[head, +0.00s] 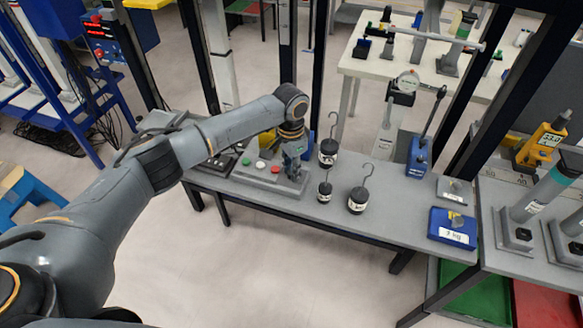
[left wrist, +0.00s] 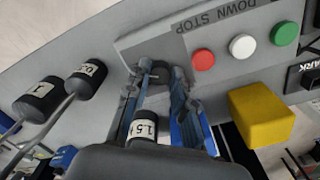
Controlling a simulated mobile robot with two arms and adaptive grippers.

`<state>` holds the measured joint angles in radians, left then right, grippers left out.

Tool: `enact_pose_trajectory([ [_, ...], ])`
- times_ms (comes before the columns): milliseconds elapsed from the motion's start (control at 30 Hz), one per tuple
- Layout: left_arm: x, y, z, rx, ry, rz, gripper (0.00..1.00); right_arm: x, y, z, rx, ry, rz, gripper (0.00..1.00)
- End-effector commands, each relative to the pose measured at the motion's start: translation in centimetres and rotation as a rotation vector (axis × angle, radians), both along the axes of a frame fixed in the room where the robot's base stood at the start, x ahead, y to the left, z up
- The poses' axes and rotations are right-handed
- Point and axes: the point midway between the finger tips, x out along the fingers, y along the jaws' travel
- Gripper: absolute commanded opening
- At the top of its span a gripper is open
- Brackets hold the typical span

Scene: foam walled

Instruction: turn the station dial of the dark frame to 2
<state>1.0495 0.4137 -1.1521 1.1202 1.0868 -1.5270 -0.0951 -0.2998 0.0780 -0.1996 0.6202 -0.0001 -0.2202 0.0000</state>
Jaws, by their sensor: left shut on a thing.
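The grey control box (head: 270,182) lies on the narrow bench, with red, white and green buttons; it also shows in the left wrist view (left wrist: 135,45) with the words DOWN STOP. My left gripper (head: 293,173) comes down at the right end of this box. In the left wrist view my left gripper (left wrist: 160,80) has its fingertips closed around a small dark round knob, the station dial (left wrist: 158,70). The fingers cover much of the dial, and its pointer and numbers cannot be read. The dark frame's black posts (head: 288,45) rise behind. My right gripper is not in view.
Several black hook weights (head: 358,199) stand on the bench right of the gripper, one close by. A blue 2 kg block (head: 452,228) sits at the bench's right end. A yellow block (left wrist: 262,115) is beside the buttons. The bench front edge is clear.

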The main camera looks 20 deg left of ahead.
Motion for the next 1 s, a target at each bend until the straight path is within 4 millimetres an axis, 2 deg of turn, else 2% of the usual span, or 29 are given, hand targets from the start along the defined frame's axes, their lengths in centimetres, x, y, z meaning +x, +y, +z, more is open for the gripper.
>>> enact_pose_trajectory([
  [167,0.0,0.0,0.2,0.0,0.001,0.042,0.0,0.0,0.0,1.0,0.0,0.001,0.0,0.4],
  [367,-0.1,0.0,0.5,0.0,0.005,0.159,0.0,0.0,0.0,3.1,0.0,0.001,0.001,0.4],
  [700,-0.2,-0.1,0.5,-0.001,0.005,0.468,0.0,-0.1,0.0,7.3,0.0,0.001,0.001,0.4],
  [1000,-0.2,-0.1,0.4,-0.001,0.004,0.739,0.0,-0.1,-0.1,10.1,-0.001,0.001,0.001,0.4],
])
